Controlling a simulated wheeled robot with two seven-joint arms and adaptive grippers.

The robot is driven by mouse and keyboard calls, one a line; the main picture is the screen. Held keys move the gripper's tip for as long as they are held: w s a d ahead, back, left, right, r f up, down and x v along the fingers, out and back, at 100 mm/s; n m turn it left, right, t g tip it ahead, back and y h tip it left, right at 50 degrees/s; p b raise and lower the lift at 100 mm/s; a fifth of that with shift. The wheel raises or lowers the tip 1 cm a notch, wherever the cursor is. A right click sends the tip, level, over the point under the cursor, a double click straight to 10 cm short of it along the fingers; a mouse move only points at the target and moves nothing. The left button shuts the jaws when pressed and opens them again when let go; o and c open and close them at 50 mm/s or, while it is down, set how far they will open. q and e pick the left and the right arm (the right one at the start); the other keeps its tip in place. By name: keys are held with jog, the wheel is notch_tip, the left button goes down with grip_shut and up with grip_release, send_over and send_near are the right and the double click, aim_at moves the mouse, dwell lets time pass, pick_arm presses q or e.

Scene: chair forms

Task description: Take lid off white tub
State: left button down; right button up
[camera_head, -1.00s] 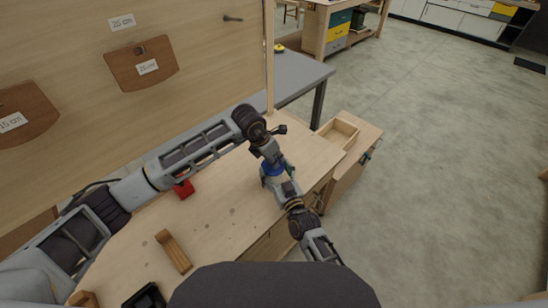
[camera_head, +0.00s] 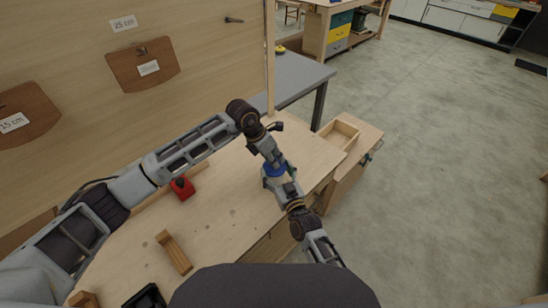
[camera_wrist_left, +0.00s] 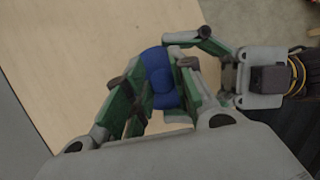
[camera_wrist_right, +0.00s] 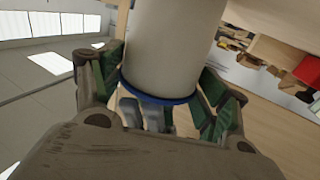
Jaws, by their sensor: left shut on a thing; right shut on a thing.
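The white tub (camera_wrist_right: 165,45) fills the top middle of the right wrist view, with the blue edge of its lid (camera_wrist_right: 160,97) across its end. My right gripper (camera_wrist_right: 158,105) has its fingers on both sides of the tub near that edge. In the left wrist view the blue lid (camera_wrist_left: 157,75) lies between the fingers of my left gripper (camera_wrist_left: 153,95), which is shut on it. In the head view the lid (camera_head: 276,169) shows as a small blue patch between the two grippers, over the bench's right part. I cannot tell whether lid and tub are apart.
The wooden bench (camera_head: 225,205) holds a red object (camera_head: 182,188), a wooden block (camera_head: 174,252) and a black tray (camera_head: 146,298) to the left. An open wooden drawer box (camera_head: 339,134) stands beyond the grippers. A tall wooden panel (camera_head: 190,50) borders the back.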

pick_arm(q)
jog(key=shift+s+d+r, duration=0.25)
jog(key=shift+r, duration=0.05)
pick_arm(e)
jog(key=shift+d+f, duration=0.25)
jog(key=shift+f, duration=0.15)
pick_arm(q)
jog(key=shift+r+t+y, duration=0.3)
jog(key=shift+r+t, duration=0.05)
jog(key=shift+t, duration=0.05)
jog(key=shift+w+r, duration=0.1)
jog(key=shift+r, duration=0.15)
jog(key=shift+w+r, duration=0.1)
pick_arm(e)
jog(key=shift+f, duration=0.1)
pick_arm(q)
jog(key=c, duration=1.5)
grip_release()
jog(key=shift+c, duration=0.2)
jog(key=o, duration=0.4)
jog(key=shift+a+t, duration=0.1)
jog(key=shift+t, duration=0.2)
pick_arm(e)
jog(key=shift+s+a, duration=0.1)
pick_arm(q)
jog(key=shift+f, duration=0.2)
jog(key=shift+a, duration=0.1)
pick_arm(e)
jog(key=shift+a+r, duration=0.1)
jog(key=shift+r, duration=0.1)
